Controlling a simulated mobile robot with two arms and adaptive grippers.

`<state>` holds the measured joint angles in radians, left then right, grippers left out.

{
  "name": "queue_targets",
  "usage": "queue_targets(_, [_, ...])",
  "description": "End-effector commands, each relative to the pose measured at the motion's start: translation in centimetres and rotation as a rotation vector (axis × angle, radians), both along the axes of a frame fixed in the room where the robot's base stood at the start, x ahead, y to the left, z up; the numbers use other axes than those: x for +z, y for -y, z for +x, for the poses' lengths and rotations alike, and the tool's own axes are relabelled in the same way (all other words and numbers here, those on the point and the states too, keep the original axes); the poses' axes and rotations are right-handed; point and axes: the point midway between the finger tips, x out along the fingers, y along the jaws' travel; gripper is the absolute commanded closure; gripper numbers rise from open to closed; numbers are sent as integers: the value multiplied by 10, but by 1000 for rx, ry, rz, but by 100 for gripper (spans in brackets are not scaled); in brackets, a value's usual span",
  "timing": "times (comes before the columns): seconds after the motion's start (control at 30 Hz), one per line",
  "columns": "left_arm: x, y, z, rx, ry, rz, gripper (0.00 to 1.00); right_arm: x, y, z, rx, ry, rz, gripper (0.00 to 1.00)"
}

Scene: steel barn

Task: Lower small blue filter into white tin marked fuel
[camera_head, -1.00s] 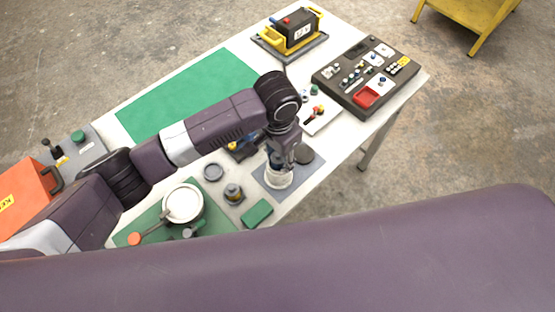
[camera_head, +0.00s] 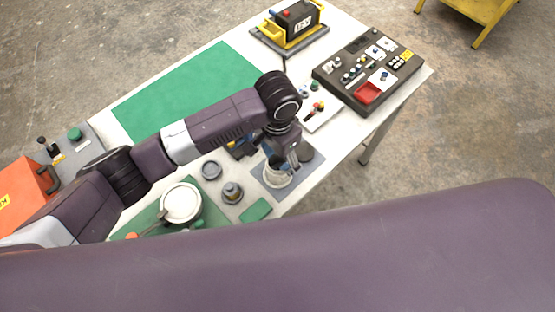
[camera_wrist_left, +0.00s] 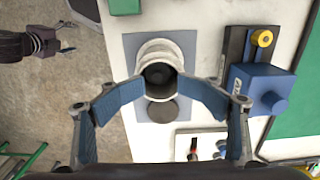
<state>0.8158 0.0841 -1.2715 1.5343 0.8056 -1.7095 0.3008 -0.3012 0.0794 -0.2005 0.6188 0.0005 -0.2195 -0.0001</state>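The white tin (camera_head: 275,179) stands on a grey mat on the table, and it also shows in the left wrist view (camera_wrist_left: 158,50). A dark round shape (camera_wrist_left: 158,75) shows in its mouth; I cannot tell if it is the small blue filter. Any marking is not readable. My left gripper (camera_wrist_left: 162,88) is open above the tin, its blue-padded fingers apart on either side of the mouth, with nothing visible between them. A dark gripper-like part, probably my right gripper (camera_wrist_left: 58,46), shows at the upper left of the wrist view, its fingers unclear.
A dark round disc (camera_wrist_left: 163,110) lies beside the tin. A blue-and-black device (camera_wrist_left: 262,88) stands to the right in the wrist view. A white pot (camera_head: 181,203), a small grey-and-brass part (camera_head: 232,192) and a control panel (camera_head: 368,72) share the table. The green mat (camera_head: 190,90) is clear.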

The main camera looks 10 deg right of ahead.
Motion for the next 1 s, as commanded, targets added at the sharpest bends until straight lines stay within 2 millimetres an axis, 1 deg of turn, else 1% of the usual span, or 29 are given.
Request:
queue_targets(0.03, [10, 1, 1, -1, 4, -4, 40, 0, 0, 0, 0, 0, -1, 36])
queue_targets(0.3, [68, 1, 0, -1, 7, -5, 40, 1, 1, 1, 0, 1, -1, 36])
queue_targets(0.4, [86, 0, 0, 0, 8, -4, 40, 1, 1, 1, 0, 1, -1, 36])
queue_targets(0.5, [98, 0, -1, -1, 6, -5, 40, 1, 1, 2, 0, 2, -1, 36])
queue_targets(0.67, [108, 0, -1, 0, 6, -3, 40, 1, 1, 2, 0, 2, -1, 36])
queue_targets(1.0, [108, 0, -2, 0, 4, -3, 40, 1, 0, 3, 0, 4, 0, 36])
